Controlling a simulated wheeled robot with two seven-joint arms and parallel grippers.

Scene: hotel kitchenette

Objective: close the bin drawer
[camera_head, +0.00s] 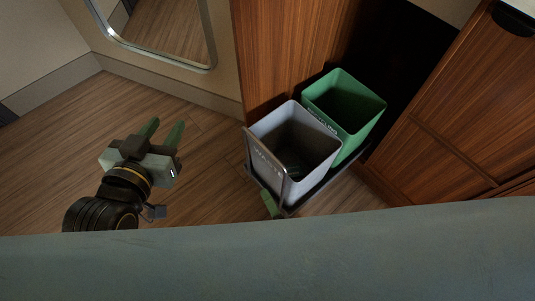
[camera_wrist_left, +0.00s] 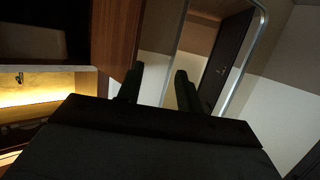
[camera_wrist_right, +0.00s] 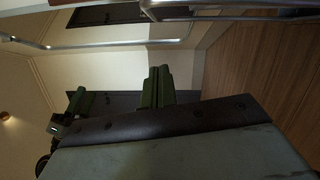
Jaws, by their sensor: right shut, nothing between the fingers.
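The bin drawer (camera_head: 318,190) is pulled out of the dark cabinet opening. It carries a grey bin (camera_head: 318,152) at the front and a green bin (camera_head: 365,130) behind it, nearer the cabinet. My left gripper (camera_head: 163,131) is open and empty, left of the drawer and apart from it. Its two spread fingers also show in the left wrist view (camera_wrist_left: 158,88). My right gripper (camera_wrist_right: 157,88) has its fingers together in the right wrist view. In the head view only a green tip of it (camera_head: 270,204) shows by the drawer's front; I cannot tell whether it touches.
A wooden cabinet panel (camera_head: 285,50) stands left of the opening and cabinet fronts (camera_head: 455,125) stand right of it. A framed mirror (camera_head: 165,28) is on the wall at the back left. The wooden floor (camera_head: 70,130) left of the drawer is clear. My own body covers the bottom.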

